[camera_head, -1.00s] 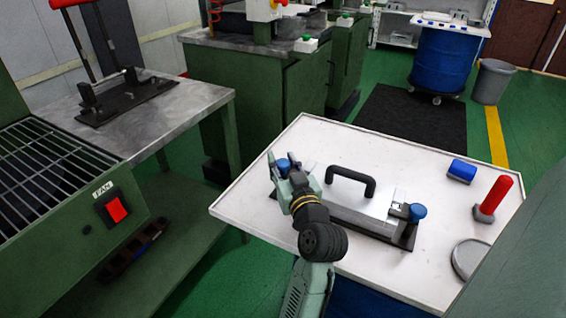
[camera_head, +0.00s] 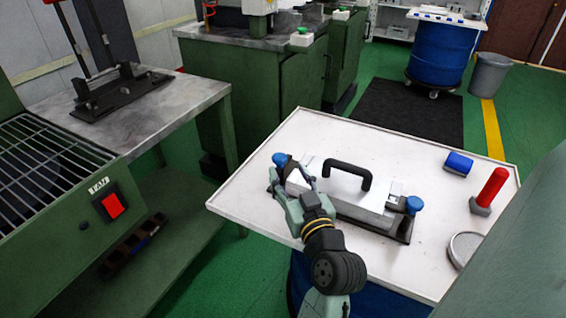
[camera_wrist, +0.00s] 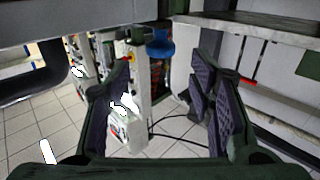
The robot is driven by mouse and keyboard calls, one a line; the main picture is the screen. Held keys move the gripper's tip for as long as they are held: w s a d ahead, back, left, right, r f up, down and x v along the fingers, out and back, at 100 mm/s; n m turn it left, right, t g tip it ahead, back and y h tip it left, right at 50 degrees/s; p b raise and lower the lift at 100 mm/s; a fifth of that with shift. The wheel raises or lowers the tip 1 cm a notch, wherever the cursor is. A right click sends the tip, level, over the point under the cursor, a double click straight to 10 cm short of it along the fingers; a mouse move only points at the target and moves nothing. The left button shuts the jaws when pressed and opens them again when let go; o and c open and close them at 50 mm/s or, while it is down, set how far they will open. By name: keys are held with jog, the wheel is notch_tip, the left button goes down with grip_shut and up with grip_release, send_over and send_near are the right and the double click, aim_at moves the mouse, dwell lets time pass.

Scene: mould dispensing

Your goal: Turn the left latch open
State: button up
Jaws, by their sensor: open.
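The silver mould (camera_head: 348,193) with a black arched handle (camera_head: 347,173) lies on the white-topped table. The right latch has a blue knob (camera_head: 414,205). My gripper (camera_head: 288,183) is at the near left end of the mould, just short of the left knob. It is open and empty, its fingers (camera_wrist: 165,90) spread wide with a clear gap. The fingers partly hide the mould's left end.
A green machine with a red switch (camera_head: 113,206) stands at the left.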

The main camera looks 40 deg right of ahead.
jog(key=shift+v, duration=2.2)
